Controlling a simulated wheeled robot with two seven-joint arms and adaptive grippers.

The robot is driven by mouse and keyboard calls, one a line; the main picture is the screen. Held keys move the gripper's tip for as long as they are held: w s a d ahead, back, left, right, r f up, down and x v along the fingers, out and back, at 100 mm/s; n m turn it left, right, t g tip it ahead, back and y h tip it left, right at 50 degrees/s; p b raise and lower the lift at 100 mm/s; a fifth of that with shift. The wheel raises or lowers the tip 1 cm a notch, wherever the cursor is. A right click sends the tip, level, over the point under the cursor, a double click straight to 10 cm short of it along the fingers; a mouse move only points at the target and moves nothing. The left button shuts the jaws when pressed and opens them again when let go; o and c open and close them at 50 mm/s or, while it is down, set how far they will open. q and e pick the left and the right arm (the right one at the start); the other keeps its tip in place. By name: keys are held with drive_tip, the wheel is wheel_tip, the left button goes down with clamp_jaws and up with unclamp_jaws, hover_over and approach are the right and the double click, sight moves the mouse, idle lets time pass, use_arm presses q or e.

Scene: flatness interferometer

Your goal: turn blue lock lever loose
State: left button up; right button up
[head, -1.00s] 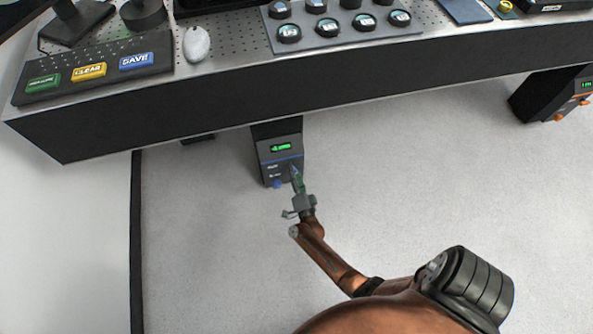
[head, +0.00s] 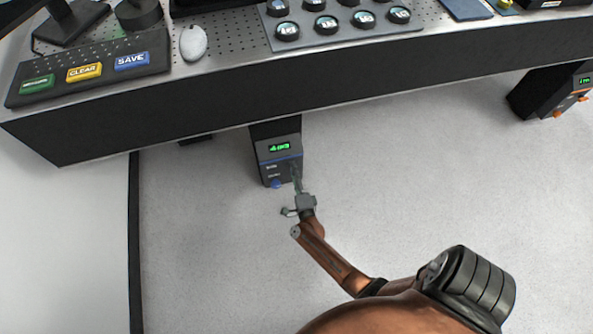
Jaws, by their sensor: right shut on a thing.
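A dark leg unit (head: 280,160) hangs under the front edge of the table, with a lit green display, a blue stripe and a blue knob (head: 276,184) at its lower left. My right gripper (head: 296,176) reaches up from below to the unit's lower right side. It is shut at the spot of the blue lock lever, which the fingers mostly hide. The lever's exact angle cannot be made out. My left gripper is not in view.
The table (head: 330,75) spans the top, bearing a button panel (head: 85,85), a white mouse (head: 193,43) and a tray of round parts (head: 345,40). Another dark unit with orange controls (head: 550,92) stands at the far right. The grey floor around my right arm is clear.

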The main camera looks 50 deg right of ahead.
drive_tip(key=shift+s+f, duration=0.3)
drive_tip(key=o, duration=0.9)
drive_tip(key=shift+r, duration=0.1)
drive_tip(key=shift+o, duration=1.3)
drive_tip(key=shift+w+r, duration=0.1)
drive_tip(key=shift+w, duration=0.1)
